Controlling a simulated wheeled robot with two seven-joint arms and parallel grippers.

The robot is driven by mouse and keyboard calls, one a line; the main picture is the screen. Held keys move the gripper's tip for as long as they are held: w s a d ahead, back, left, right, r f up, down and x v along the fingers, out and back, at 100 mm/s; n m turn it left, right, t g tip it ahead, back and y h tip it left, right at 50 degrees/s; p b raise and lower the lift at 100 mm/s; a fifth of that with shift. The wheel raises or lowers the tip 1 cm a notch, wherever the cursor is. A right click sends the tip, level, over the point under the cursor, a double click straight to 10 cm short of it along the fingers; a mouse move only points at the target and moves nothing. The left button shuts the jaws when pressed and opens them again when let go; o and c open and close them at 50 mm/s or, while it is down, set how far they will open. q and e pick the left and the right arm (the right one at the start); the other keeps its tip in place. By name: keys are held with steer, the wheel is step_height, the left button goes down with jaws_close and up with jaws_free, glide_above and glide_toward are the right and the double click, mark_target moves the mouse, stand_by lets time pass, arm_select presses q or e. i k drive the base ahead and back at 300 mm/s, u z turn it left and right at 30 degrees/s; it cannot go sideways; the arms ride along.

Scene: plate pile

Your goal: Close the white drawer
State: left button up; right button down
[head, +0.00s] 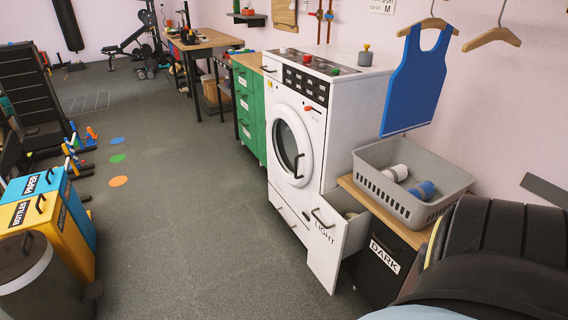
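The white drawer (325,250), labelled LIGHT, stands pulled out from the wooden-topped cabinet (408,232) just right of the washing machine. It has a dark bar handle near the top of its front, and its open top shows something pale inside that I cannot make out. Its front faces the open floor. Neither of my grippers shows in the head view, so I cannot see their positions.
A black drawer (383,262) labelled DARK is beside the white one. A large dark rounded shape fills the lower right. The grey floor (190,220) in front is clear.

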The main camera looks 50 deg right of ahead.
mark_target(333, 239)
steer(key=u, duration=0.1)
steer(key=i, duration=2.2)
steer(key=z, duration=2.5)
